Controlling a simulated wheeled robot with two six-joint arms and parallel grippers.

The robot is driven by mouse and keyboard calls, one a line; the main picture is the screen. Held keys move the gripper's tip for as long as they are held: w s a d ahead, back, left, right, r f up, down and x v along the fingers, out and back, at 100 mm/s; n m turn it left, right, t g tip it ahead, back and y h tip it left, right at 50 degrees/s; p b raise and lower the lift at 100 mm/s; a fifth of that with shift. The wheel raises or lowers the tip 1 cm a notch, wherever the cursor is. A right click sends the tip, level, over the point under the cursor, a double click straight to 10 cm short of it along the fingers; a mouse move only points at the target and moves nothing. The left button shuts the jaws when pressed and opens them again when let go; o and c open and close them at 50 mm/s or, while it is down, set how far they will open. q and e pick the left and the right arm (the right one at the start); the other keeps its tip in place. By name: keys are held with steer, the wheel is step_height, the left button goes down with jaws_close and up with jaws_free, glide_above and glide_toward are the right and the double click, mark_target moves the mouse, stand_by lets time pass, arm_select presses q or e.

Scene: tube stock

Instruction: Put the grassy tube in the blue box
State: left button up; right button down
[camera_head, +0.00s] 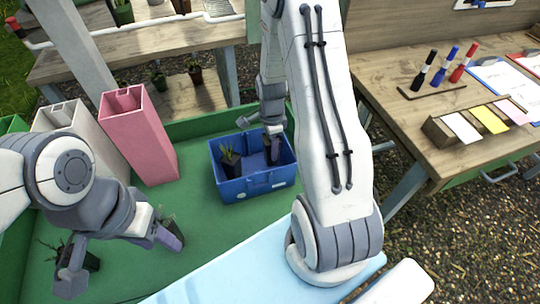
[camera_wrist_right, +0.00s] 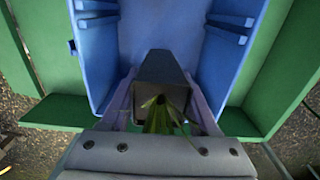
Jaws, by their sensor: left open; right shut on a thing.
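The blue box (camera_head: 257,187) stands on the green surface in the middle of the head view. Its walls also show in the right wrist view (camera_wrist_right: 97,55). My right gripper (camera_head: 272,150) reaches down into the box. In the right wrist view it (camera_wrist_right: 160,105) is shut on a dark square tube (camera_wrist_right: 162,72) with thin green grassy leaves, held between the box walls. Whether the tube touches the box floor is hidden. Another dark potted plant (camera_head: 230,163) stands in the box's left part. My left gripper (camera_head: 122,266) is open at lower left.
Dark potted plants stand beside my left gripper's fingers, one at left (camera_head: 90,260). A pink tall bin (camera_head: 140,135) and a white one (camera_head: 65,117) stand behind. A wooden table (camera_head: 415,105) with markers and cards is at right. Green floor is clear left of the box.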

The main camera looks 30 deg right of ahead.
steer(key=shift+f, duration=1.9)
steer(key=shift+f+b, duration=0.2)
steer(key=shift+b, duration=0.1)
steer(key=shift+c, duration=0.6)
jaws_free()
steer(key=shift+r, duration=0.1)
